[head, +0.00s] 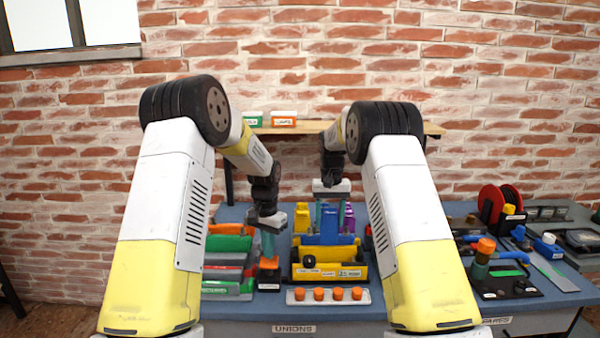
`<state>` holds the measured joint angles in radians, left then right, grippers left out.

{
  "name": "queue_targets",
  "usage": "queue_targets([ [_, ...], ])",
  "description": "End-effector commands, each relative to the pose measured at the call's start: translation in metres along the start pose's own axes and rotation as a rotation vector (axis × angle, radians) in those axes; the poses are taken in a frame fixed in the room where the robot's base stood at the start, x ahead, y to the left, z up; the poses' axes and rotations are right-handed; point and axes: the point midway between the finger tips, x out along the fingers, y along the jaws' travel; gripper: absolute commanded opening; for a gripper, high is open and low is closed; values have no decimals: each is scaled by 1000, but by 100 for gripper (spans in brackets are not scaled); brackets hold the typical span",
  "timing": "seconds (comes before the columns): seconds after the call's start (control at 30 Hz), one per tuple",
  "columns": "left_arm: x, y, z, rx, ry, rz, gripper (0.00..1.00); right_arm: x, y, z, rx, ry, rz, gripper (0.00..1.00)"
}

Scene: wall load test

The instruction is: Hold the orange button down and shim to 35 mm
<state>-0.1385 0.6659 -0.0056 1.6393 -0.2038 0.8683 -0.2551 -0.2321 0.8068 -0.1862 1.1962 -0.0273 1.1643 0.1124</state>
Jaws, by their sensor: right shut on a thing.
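The orange button (269,263) sits on a small dark box with a white label on the bench. My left gripper (268,256) points down with its teal fingers close together, its tips at the button's top. They seem to touch it, but I cannot tell how far the button is pressed. My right gripper (330,228) points down over the yellow labelled fixture (330,270) and is shut on a blue piece (329,222) between its fingers. Whether the blue piece rests on the blue part below it is unclear. The gauge reading is not legible.
Several orange knobs line a pale strip (328,296) at the bench front. Coloured bars fill a rack (228,262) at left. Yellow and purple pieces stand behind the fixture. Red reels (492,203) and a black tool stand (505,280) are at right. A wooden shelf (300,127) runs behind.

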Motion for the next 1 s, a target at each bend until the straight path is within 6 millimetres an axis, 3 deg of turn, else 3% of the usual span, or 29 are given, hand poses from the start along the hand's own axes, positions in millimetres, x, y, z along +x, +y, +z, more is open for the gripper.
queue_targets([
  [1.0,24,0,1,0,-2,0,0,0,0,0,0,0,0,5],
])
